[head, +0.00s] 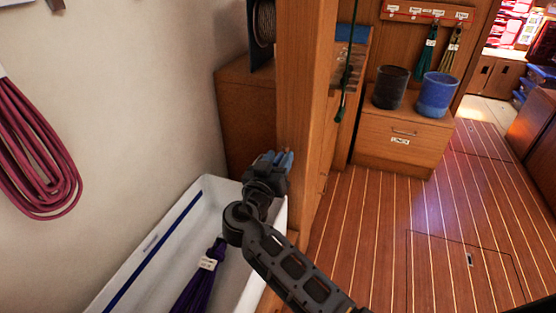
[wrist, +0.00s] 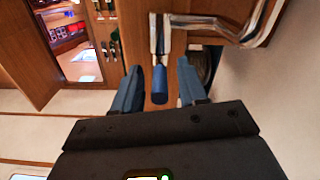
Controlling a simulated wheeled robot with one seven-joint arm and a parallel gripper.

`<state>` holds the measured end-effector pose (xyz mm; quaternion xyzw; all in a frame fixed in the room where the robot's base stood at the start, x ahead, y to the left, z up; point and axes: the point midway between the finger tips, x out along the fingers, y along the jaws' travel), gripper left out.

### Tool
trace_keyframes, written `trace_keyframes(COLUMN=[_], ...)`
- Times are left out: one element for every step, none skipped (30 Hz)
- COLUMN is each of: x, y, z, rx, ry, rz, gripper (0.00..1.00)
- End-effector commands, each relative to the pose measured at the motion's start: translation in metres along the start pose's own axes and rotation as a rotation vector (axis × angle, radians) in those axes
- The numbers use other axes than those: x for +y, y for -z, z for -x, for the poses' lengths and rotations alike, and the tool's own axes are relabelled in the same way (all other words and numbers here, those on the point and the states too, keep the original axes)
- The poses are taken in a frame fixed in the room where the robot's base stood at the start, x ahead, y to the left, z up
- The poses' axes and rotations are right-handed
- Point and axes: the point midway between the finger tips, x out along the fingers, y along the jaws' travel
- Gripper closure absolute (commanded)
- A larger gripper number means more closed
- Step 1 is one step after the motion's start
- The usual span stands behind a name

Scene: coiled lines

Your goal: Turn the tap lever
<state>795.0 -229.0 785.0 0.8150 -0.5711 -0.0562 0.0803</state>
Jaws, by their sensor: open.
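The tap lever (wrist: 159,84) has a blue grip on a chrome stem and shows in the upper middle of the wrist view. A bent chrome pipe (wrist: 262,28) is to its right. My gripper (wrist: 159,68) is open, with its two blue fingers on either side of the lever's blue grip. A gap shows on both sides, and I cannot tell the depth between them. In the head view my gripper (head: 284,160) is by the wooden post (head: 303,100), and I cannot make out the lever there.
Below my arm is a white bin (head: 150,262) with a purple coiled line (head: 197,283). A maroon coil (head: 35,150) hangs on the left wall. A wooden cabinet (head: 400,150) carries a black pot (head: 390,87) and a blue pot (head: 436,95). The plank floor at right is clear.

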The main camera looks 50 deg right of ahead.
Motion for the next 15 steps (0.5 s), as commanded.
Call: trace_keyframes(x=[0.0000,0.0001,0.0001,0.0001,0.0001,0.0001,0.0001,0.0001,0.0001,0.0001,0.0001,0.0001,0.0001,0.0001,0.0001], y=[-0.0001,-0.0001,-0.0001,-0.0001,-0.0001,-0.0001,-0.0002,-0.0001,-0.0001,-0.0002,-0.0002,-0.0001,-0.0001,-0.0002,-0.0002], z=[0.0001,0.0001,0.0001,0.0002,0.0002,0.0002,0.0002,0.0002,0.0002,0.0002,0.0002,0.0003,0.0003,0.0003,0.0003], rx=[0.000,0.000,0.000,0.000,0.000,0.000,0.000,0.000,0.000,0.000,0.000,0.000,0.000,0.000,0.000], ry=[0.000,0.000,0.000,0.000,0.000,0.000,0.000,0.000,0.000,0.000,0.000,0.000,0.000,0.000,0.000], rz=[0.000,0.000,0.000,0.000,0.000,0.000,0.000,0.000,0.000,0.000,0.000,0.000,0.000,0.000,0.000], gripper=[0.58,0.60,0.64,0.67,0.69,0.73,0.76,0.79,0.83,0.86,0.89,0.92,0.95,0.98,1.00])
